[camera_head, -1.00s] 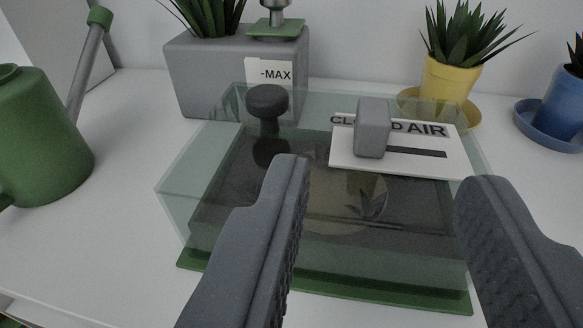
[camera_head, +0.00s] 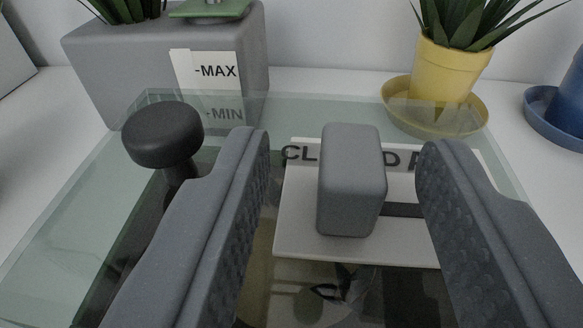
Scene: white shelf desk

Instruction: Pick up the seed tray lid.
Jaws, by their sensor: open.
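The seed tray lid (camera_head: 70,215) is a clear, greenish box-shaped cover over a dark tray. On its top are a round black knob (camera_head: 162,135) at the left and a white label plate (camera_head: 300,225) with a grey block-shaped slider (camera_head: 350,180). The plate's lettering is partly hidden by the block and my right finger. My gripper (camera_head: 343,150) is open, its two fingers on either side of the grey block with a gap on each side. The black knob is outside the left finger. The lid's near edge is out of view.
A grey planter (camera_head: 100,65) with a MAX/MIN label stands behind the lid at the left. A yellow pot (camera_head: 447,70) on a yellow saucer (camera_head: 400,110) stands behind at the right. A blue pot on a blue saucer (camera_head: 545,125) is at the right edge.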

